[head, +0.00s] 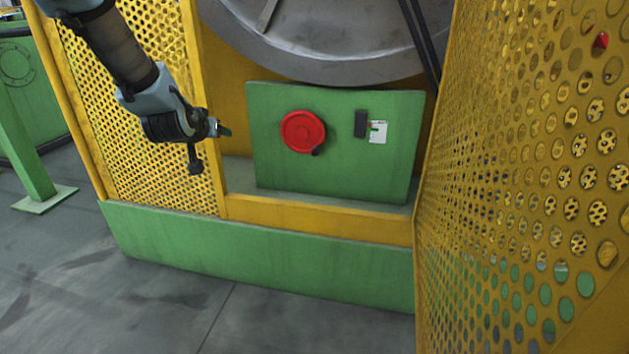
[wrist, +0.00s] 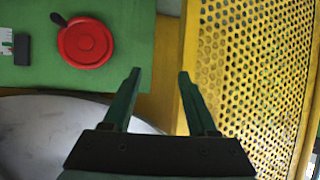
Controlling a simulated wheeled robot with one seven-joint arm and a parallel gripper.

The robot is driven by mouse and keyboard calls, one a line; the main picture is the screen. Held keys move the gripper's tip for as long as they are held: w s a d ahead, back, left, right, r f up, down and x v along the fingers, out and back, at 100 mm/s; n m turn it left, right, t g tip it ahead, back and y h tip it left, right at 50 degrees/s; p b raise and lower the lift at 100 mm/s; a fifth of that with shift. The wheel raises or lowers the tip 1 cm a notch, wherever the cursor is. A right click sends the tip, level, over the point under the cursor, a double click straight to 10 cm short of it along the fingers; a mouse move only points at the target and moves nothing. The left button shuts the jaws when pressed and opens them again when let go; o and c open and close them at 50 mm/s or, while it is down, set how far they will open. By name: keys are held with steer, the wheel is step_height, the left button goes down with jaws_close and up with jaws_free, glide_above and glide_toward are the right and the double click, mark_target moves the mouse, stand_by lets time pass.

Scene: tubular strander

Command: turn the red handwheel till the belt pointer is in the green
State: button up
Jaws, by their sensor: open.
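The red handwheel (head: 302,131) is mounted on a green panel (head: 340,178), with a dark crank knob (head: 316,151) at its lower right rim. In the wrist view, the handwheel (wrist: 86,43) is at the upper left, with its knob (wrist: 58,19) at its upper left edge. Right of the wheel in the head view are a dark block (head: 361,124) and a small white scale card (head: 379,132). The card's green zone and pointer are too small to read. My gripper (head: 226,131) is open and empty, left of the handwheel and apart from it. Its two fingers (wrist: 160,74) show in the wrist view.
Yellow perforated guards stand left (head: 150,110) and right (head: 530,150) of the opening. A large grey drum (head: 330,45) is above the panel. A yellow sill (head: 320,222) and green base (head: 260,255) run below. The grey floor in front is clear.

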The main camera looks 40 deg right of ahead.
steer(key=s+d+f+m+h+b, duration=0.2)
steer(key=s+d+f+h+b, duration=0.25)
steer(key=d+f+b, duration=0.6)
steer(key=h+b, duration=0.2)
steer(key=b, duration=0.3)
glide_toward(314, 155)
steer(key=d, duration=0.2)
steer(key=shift+m+t, duration=0.3)
steer(key=shift+t, duration=0.1)
steer(key=b+x, duration=0.1)
steer(key=x, duration=0.3)
steer(key=b+x, duration=0.2)
steer(key=x, duration=0.3)
steer(key=shift+w+a+f, duration=0.2)
steer(key=shift+w+f, duration=0.05)
steer(key=shift+w+d+r, duration=0.15)
steer(key=shift+w+d, duration=0.2)
steer(key=shift+d, duration=0.2)
jaws_close()
